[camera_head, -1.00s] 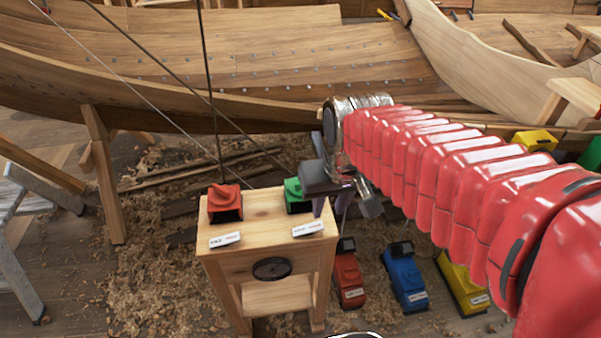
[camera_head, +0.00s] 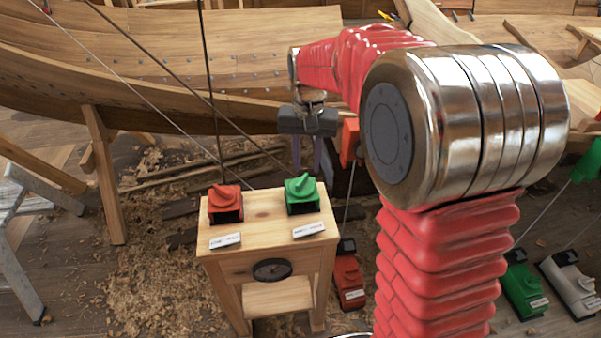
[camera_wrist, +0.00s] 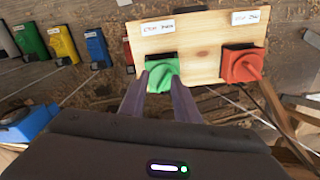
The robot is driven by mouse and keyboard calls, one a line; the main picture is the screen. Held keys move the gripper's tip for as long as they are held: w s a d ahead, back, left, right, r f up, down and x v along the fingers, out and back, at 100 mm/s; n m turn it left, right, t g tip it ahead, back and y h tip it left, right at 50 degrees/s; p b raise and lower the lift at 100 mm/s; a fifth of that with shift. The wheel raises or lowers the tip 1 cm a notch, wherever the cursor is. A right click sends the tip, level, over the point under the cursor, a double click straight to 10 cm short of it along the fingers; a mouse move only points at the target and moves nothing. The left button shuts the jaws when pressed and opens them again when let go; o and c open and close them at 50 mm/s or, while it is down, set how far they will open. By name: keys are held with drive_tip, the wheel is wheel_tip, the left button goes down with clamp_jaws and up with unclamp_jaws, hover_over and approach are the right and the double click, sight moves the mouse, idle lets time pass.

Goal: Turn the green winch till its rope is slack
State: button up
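The green winch (camera_head: 302,197) sits on a small wooden stand (camera_head: 262,204), on its right side, with its knob on top and a label in front. A dark rope (camera_head: 188,90) runs from the upper left down towards it and looks straight. My gripper (camera_head: 307,168) is above the green winch in the head view, fingers pointing down. In the wrist view the green winch (camera_wrist: 162,74) appears between the two purple fingertips (camera_wrist: 161,80). The fingers are apart and empty. I cannot tell whether they touch the knob.
A red winch (camera_head: 225,204) stands left on the same stand, with its own rope. A dial (camera_head: 272,270) is on the stand's front. More coloured winches, such as a red one (camera_head: 348,280), are on the floor to the right. The wooden hull (camera_head: 260,60) lies behind.

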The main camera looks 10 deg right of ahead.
drive_tip(key=m, duration=0.2)
hover_over(302, 179)
drive_tip(key=s, duration=0.1)
drive_tip(key=r+m, duration=0.1)
drive_tip(key=w+r+m, duration=0.1)
drive_tip(key=r, duration=0.1)
drive_tip(key=shift+f, duration=0.1)
wheel_tip(302, 179, down, 14)
drive_tip(key=shift+r, duration=0.15)
idle(0.7)
clamp_jaws()
idle(0.3)
